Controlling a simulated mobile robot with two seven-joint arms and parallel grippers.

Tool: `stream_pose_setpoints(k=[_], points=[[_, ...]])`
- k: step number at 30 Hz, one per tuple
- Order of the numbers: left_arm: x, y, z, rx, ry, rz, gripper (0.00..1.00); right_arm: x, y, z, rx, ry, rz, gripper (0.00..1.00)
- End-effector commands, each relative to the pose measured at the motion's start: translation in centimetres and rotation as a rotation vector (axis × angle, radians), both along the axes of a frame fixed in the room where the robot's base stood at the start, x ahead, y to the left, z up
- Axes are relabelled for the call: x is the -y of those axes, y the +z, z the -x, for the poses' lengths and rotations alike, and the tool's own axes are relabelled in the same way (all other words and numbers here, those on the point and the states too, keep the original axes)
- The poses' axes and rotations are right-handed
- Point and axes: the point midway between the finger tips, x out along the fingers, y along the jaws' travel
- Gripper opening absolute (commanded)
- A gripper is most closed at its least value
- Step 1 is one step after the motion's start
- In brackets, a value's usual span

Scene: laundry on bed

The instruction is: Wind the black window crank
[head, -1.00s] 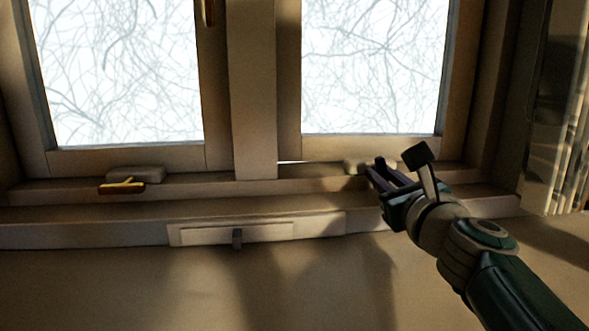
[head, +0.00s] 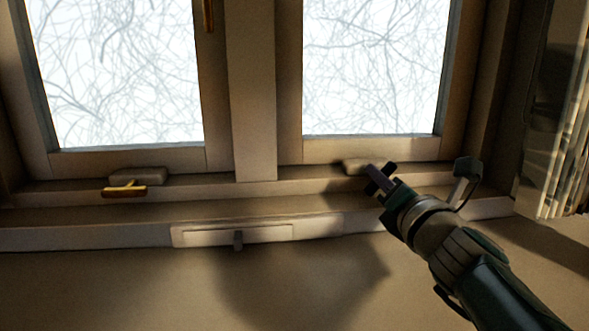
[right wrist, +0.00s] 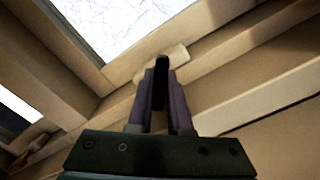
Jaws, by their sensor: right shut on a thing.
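The black window crank (head: 391,168) is at the sill below the right window pane, beside a pale housing (head: 358,166). My right gripper (head: 379,180) reaches it from the lower right and is shut on it. In the right wrist view the black crank (right wrist: 160,78) stands between the two purple fingers (right wrist: 160,100), with the pale housing just behind. The fingers cover part of the crank, and where it joins the housing is hidden. My left gripper is out of view.
A brass-coloured crank (head: 125,190) sits on its own housing under the left pane. Blinds or a curtain (head: 560,130) hang at the right edge. The wall below is clear.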

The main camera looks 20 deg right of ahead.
Motion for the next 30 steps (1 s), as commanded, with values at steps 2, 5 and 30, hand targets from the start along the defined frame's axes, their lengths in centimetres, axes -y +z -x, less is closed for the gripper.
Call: stream_pose_setpoints(k=[2, 5, 30], points=[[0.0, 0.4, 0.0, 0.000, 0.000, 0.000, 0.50, 0.0, 0.0, 0.0, 0.012, -0.001, -0.069, 0.00], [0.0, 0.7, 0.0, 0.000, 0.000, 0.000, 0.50, 0.0, -0.1, 0.1, 0.031, -0.002, -0.153, 0.00], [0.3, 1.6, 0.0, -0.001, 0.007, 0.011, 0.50, 0.1, -0.2, 0.1, 0.102, -0.003, -0.445, 0.00]])
